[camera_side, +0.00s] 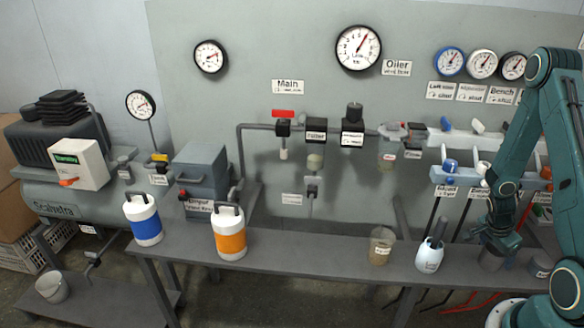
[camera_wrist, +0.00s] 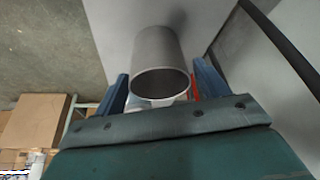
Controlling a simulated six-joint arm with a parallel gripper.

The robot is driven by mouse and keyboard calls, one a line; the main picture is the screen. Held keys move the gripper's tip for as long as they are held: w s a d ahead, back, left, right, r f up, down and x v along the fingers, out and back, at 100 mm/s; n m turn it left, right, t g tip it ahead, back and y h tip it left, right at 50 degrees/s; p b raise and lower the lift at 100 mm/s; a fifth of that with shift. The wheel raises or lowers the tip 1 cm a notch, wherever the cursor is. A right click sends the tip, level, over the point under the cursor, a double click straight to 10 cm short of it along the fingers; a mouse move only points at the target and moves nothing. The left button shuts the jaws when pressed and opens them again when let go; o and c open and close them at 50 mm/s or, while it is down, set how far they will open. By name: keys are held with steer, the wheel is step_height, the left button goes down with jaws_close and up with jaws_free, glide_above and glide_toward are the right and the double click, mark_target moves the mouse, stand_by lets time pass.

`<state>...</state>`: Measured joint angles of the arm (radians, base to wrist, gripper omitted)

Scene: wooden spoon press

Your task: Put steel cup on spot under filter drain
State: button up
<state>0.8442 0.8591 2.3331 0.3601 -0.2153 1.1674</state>
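The steel cup (camera_side: 490,260) stands on the bench at the right in the side view, partly hidden by my gripper (camera_side: 491,240). In the wrist view the cup (camera_wrist: 158,60) is a plain grey cylinder with its open mouth towards the camera. My gripper's blue fingers (camera_wrist: 163,88) lie on either side of it, with a gap at the left finger; the right finger is very close to the wall. The filter (camera_side: 316,130) hangs on the wall pipe, with a bowl and a drain valve (camera_side: 312,190) below it. The bench under the drain looks bare.
On the bench (camera_side: 330,262) stand a blue-white jug (camera_side: 143,220), an orange-white jug (camera_side: 229,233), a brownish labelled beaker (camera_side: 381,246), a white pot with a dark handle (camera_side: 430,255) and a grey labelled container (camera_side: 541,266). The beaker and pot stand between the cup and the drain area.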

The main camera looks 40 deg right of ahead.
steer(key=c, duration=0.9)
steer(key=shift+o, duration=0.2)
steer(key=shift+r, duration=0.2)
step_height(320, 180, up, 20)
steer(key=shift+f, duration=0.15)
stand_by(0.7)
